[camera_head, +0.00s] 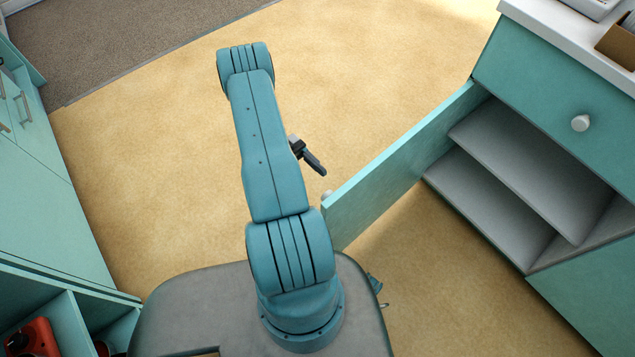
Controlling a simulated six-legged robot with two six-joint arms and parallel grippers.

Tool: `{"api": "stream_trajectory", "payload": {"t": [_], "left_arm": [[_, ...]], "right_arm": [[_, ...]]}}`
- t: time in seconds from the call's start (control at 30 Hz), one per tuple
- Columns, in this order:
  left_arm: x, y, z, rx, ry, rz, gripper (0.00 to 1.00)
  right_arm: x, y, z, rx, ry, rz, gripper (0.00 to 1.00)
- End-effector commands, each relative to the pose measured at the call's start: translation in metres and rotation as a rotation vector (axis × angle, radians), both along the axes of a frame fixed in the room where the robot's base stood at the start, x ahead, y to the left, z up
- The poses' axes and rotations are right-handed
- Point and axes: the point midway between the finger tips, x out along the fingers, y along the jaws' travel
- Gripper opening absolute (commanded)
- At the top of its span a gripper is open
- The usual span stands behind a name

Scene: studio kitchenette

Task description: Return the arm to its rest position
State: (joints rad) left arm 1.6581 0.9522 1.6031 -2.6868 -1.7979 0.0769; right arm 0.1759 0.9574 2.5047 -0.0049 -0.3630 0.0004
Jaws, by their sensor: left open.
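My left arm (268,150) rises from my base and reaches forward over the floor, its blue links folded in the middle of the view. My left gripper (314,163) shows as a dark finger sticking out to the right from behind the arm link. It is open and nothing is seen in it; the rest of it is hidden by the link. The finger is above the floor, just left of the open cabinet door's (400,155) near end in the picture. My right gripper is not in view.
The door belongs to a cabinet with bare grey shelves (520,165) on the right, under a closed drawer (545,85) and white countertop (565,40). Teal cabinets (50,200) line the left. A red object (32,340) sits in an open shelf at lower left. Floor ahead is clear.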

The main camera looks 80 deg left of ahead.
Motion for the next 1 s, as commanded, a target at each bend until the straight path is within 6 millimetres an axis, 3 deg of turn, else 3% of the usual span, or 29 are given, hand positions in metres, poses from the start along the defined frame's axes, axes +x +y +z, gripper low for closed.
{"api": "stream_trajectory", "payload": {"t": [0.2, 0.77, 0.87, 0.97, 1.0], "left_arm": [[-0.012, 0.02, 0.0, 0.001, 0.001, 0.0, 0.6], [-0.012, 0.021, 0.0, 0.001, -0.001, 0.0, 0.6], [-0.001, 0.026, 0.003, 0.023, -0.019, 0.014, 0.6], [0.036, 0.038, 0.012, 0.09, -0.08, 0.063, 0.6], [0.057, 0.044, 0.018, 0.128, -0.117, 0.094, 0.6]], "right_arm": [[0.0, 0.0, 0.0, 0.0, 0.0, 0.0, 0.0], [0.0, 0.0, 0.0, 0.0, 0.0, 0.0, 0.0], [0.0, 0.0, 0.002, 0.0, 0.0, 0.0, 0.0], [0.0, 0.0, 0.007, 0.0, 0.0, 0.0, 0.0], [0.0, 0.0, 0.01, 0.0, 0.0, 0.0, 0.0]]}}
